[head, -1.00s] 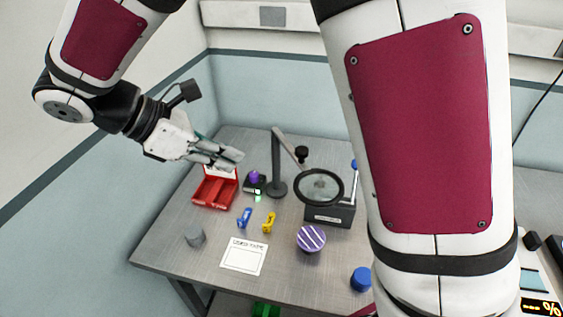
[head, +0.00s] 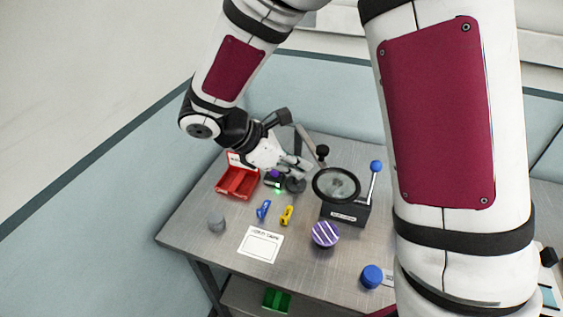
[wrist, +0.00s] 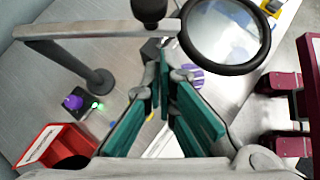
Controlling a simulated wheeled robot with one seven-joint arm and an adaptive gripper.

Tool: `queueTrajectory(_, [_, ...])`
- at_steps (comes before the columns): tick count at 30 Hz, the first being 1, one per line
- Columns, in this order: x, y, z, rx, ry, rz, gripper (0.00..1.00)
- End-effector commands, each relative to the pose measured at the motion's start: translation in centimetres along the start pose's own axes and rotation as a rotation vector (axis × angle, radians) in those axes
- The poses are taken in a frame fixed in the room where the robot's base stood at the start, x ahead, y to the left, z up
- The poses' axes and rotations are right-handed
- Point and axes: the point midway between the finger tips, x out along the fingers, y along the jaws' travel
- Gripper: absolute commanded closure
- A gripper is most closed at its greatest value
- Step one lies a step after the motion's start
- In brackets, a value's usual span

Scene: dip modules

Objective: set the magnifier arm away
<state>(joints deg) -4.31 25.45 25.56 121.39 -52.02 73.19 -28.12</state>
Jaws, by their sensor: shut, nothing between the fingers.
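The magnifier arm stands on the table on a grey post with a round base (head: 296,184). Its bar runs to a black knob (head: 322,152) and a black-ringed lens (head: 336,184) over the dark box. In the wrist view the bar (wrist: 95,32) crosses the top, the knob (wrist: 150,10) is at top centre, and the lens (wrist: 225,35) is at upper right. My gripper (head: 308,168) is shut and empty, in front of the post in the head view and just left of the lens. Its teal fingers (wrist: 168,82) point toward the knob and lens in the wrist view. It partly hides the post.
A red open box (head: 238,184) and a small black device with a purple knob (head: 275,178) stand left of the post. A dark box with a blue-tipped lever (head: 376,166) is under the lens. Blue and yellow clips, a striped purple disc (head: 325,234) and a white card (head: 260,244) lie in front.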

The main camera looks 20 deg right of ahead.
Motion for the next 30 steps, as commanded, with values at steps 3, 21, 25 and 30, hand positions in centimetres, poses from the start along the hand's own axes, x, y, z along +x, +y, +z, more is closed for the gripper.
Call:
queueTrajectory(3, [0.7,-0.1,0.8,0.0,-0.001,-0.002,1.0])
queueTrajectory(21, [1.2,0.1,1.2,-0.01,-0.001,0.009,1.0])
queueTrajectory(25, [1.7,0.4,1.7,-0.027,0.0,0.027,1.0])
queueTrajectory(30, [2.0,0.6,2.0,-0.042,-0.001,0.04,1.0])
